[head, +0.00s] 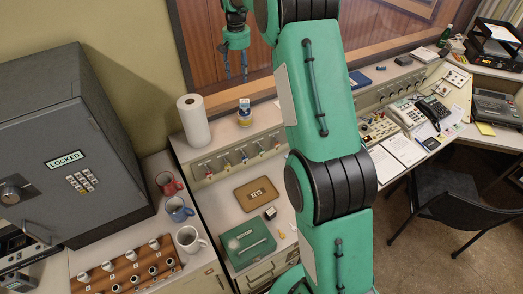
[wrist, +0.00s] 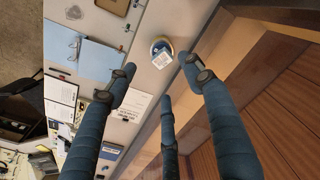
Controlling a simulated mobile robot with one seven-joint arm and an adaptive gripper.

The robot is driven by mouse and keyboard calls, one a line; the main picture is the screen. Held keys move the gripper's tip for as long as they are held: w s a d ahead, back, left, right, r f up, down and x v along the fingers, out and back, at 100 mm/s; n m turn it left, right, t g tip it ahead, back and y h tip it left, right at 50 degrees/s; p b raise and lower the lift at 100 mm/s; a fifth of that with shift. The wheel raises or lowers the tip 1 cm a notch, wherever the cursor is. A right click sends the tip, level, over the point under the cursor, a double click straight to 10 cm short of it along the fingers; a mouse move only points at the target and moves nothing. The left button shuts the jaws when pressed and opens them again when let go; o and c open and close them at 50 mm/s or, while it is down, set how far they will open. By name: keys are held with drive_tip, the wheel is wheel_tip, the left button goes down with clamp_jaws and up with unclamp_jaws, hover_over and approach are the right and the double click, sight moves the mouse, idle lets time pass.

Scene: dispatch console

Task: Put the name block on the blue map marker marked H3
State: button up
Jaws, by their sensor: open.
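My gripper (head: 236,68) is open and empty, raised high in front of the wood panelling at the top of the head view. Its fingers (wrist: 150,85) spread wide in the wrist view with nothing between them. A small dark-and-white block (head: 270,213) lies on the counter near the green case; it may be the name block, but its lettering is too small to read. I cannot make out a blue map marker marked H3 in either view. My green arm hides the middle of the head view.
A paper-towel roll (head: 194,120) and a small labelled jar (head: 244,112) stand on the shelf below my gripper. A grey safe (head: 60,140), mugs (head: 188,240) and a green case (head: 247,243) are nearby. Phones (head: 408,112) and papers (head: 403,150) occupy the right-hand desk.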

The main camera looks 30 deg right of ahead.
drive_tip(key=s+a+r+n+t, duration=0.1)
drive_tip(key=s+a+r, duration=0.5)
drive_tip(key=s+r, duration=0.45)
drive_tip(key=s+a+r+n+t, duration=0.15)
drive_tip(key=s+a+r, duration=0.5)
drive_tip(key=s, duration=0.65)
drive_tip(key=s+a+f+t, duration=0.1)
drive_tip(key=s+a, duration=0.1)
drive_tip(key=s, duration=0.8)
drive_tip(key=s+a+f+n, duration=0.1)
drive_tip(key=s+a+f, duration=0.1)
drive_tip(key=s, duration=0.8)
drive_tip(key=s+a+f+t, duration=0.1)
drive_tip(key=s+a, duration=0.2)
drive_tip(key=s, duration=0.6)
drive_tip(key=shift+s+f+n+t, duration=0.25)
drive_tip(key=shift+s+n+t, duration=0.1)
drive_tip(key=shift+s, duration=0.05)
wheel_tip(320, 180, down, 14)
drive_tip(key=b, duration=1.3)
drive_tip(key=shift+r+b, duration=0.2)
drive_tip(key=shift+b, duration=0.1)
